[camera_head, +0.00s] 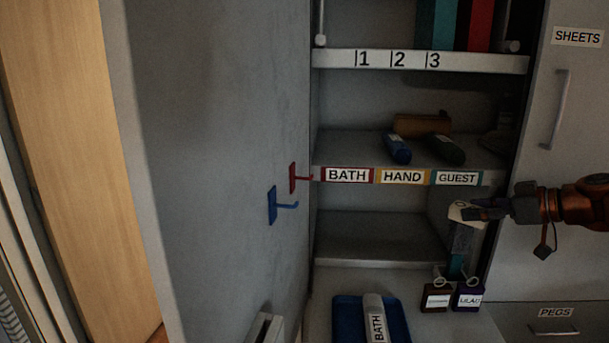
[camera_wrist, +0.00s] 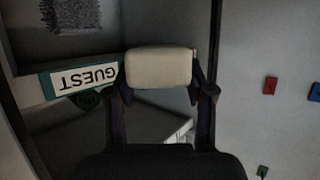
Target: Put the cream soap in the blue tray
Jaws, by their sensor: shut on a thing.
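The cream soap (camera_wrist: 159,67) is a pale rounded block between the two fingers of my gripper (camera_wrist: 161,92) in the wrist view. My gripper is shut on it. In the head view my gripper (camera_head: 474,211) reaches in from the right, with the soap (camera_head: 457,211) at its tips, just below the GUEST label. The blue tray (camera_head: 346,312) lies at the bottom, lower and to the left of my gripper. A white piece labelled BATH (camera_head: 375,318) rests in or over the tray; its lower part is cut off.
The BATH/HAND/GUEST shelf edge (camera_head: 402,177) runs left of my gripper. Red (camera_head: 293,178) and blue (camera_head: 272,205) hooks stick out from the left panel.

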